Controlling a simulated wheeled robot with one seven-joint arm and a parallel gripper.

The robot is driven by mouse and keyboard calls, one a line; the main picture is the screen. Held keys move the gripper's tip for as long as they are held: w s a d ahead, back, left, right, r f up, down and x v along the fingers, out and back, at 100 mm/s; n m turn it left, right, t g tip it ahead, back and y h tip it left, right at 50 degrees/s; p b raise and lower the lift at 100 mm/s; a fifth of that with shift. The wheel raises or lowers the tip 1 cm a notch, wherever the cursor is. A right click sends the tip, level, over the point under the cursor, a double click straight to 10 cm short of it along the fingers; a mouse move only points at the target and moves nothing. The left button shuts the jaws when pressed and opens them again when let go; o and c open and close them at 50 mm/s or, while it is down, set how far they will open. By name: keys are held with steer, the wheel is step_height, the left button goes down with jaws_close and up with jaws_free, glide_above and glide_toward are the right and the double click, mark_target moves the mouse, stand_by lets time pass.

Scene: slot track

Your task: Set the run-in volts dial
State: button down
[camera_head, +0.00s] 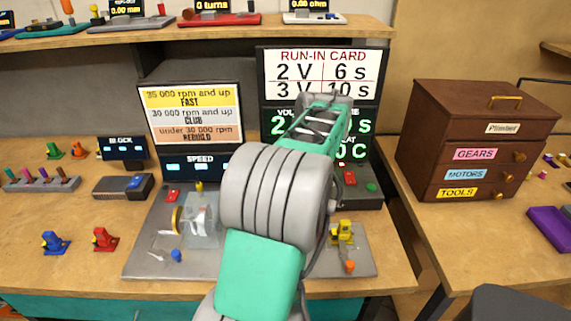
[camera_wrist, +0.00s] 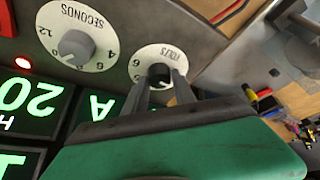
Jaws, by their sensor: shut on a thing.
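The volts dial (camera_wrist: 147,60) has a white round face and shows upside down in the wrist view. My gripper (camera_wrist: 160,80) is shut on its dark knob, one finger on each side. The fingers hide part of the dial, and I cannot read its setting. The seconds dial (camera_wrist: 76,36), with a grey knob, sits to its left. In the head view my arm covers the dials and the gripper. The run-in card (camera_head: 321,74) reads 2 V 6 s and 3 V 10 s. The green-lit display (camera_head: 278,123) below it is partly hidden; a 2 shows at its left.
A speed card (camera_head: 191,114) stands left of my arm, above the speed display (camera_head: 188,162). A grey plate (camera_head: 150,262) with small parts lies in front. A brown drawer cabinet (camera_head: 425,140) stands at the right. A red lamp (camera_wrist: 22,63) glows near the seconds dial.

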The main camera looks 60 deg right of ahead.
steer(key=shift+f+n+y, duration=0.1)
steer(key=shift+n+y, duration=0.2)
steer(key=shift+n, duration=0.2)
steer(key=c, duration=1.1)
jaws_free()
steer(key=shift+o, duration=0.2)
steer(key=p+v, duration=0.2)
steer(key=v, duration=0.5)
steer(key=shift+s+r, duration=0.2)
steer(key=shift+r, duration=0.2)
steer(key=shift+a, duration=0.1)
